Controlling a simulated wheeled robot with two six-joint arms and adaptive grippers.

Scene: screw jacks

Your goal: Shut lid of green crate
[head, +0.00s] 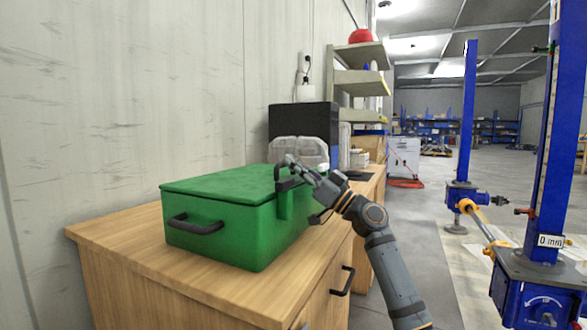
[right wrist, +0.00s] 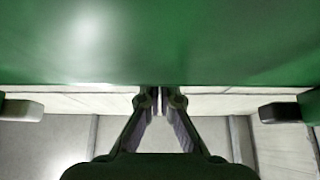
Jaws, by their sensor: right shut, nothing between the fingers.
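The green crate (head: 212,242) stands on a wooden cabinet, with a black handle (head: 196,224) on its near side. Its lid (head: 222,186) lies flat over the top and looks down on the rim; whether a thin gap is left I cannot tell. My right gripper (head: 287,163) is shut and empty at the lid's right edge, near a green latch-like part (head: 285,204). In the right wrist view the shut fingertips (right wrist: 160,92) are at the edge of a green surface (right wrist: 160,45); contact is unclear. My left gripper is not in view.
The wooden cabinet top (head: 120,235) is bare left of and in front of the crate. Clear plastic bins (head: 300,150) and a dark box (head: 300,120) stand behind it. A blue lift post (head: 545,150) stands at the right.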

